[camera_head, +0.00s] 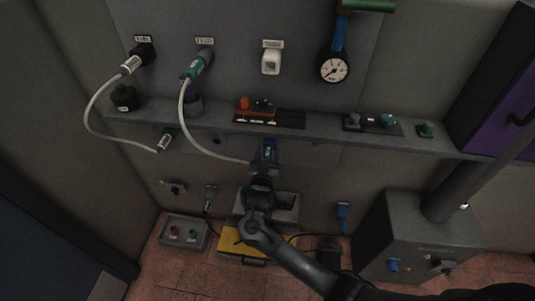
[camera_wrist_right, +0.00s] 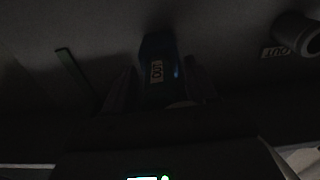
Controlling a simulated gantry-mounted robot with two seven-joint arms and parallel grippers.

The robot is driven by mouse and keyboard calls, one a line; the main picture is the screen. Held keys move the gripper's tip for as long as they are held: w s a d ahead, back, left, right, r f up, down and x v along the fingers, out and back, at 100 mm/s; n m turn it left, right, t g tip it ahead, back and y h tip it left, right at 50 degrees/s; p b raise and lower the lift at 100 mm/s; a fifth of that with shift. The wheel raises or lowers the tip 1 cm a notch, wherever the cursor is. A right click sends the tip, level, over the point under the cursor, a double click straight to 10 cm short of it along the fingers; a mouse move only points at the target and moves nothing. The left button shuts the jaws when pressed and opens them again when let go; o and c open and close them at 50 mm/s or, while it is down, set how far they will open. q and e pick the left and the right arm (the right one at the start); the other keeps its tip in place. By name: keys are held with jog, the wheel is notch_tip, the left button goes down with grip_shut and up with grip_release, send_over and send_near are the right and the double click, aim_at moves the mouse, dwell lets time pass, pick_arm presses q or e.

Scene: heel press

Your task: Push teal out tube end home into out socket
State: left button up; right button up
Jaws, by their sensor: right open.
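In the right wrist view, a dark teal-blue tube end (camera_wrist_right: 158,92) with an OUT label stands between the two fingers of my right gripper (camera_wrist_right: 160,85). The fingers are open, one on each side of it. A grey round socket (camera_wrist_right: 296,32) with its own OUT label is at the upper right. The view is too dark to tell whether the tube end's far tip touches anything. In the head view, my right gripper (camera_head: 266,163) is below the shelf, and a white tube (camera_head: 190,135) runs to it from the teal-green connector (camera_head: 200,62). My left gripper is not in view.
A grey shelf (camera_head: 330,142) runs above my right gripper, bearing an orange-and-black block (camera_head: 255,108). Another white tube (camera_head: 92,118) loops at the left. A gauge (camera_head: 334,67) hangs on the wall. A grey box (camera_head: 415,235) stands lower right, and a yellow step (camera_head: 232,243) is below.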

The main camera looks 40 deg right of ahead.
dwell(0.5)
jog(key=shift+p, duration=0.4)
dwell(0.3)
grip_shut()
jog(key=shift+s+a, duration=0.1)
jog(key=shift+a, duration=0.05)
jog(key=shift+p+v, duration=0.9)
jog(key=shift+v, duration=0.25)
jog(key=p+v, duration=0.1)
jog(key=v, duration=0.2)
jog(key=shift+s+a+p, duration=0.15)
jog(key=shift+p, duration=0.25)
jog(key=shift+s+a, duration=0.1)
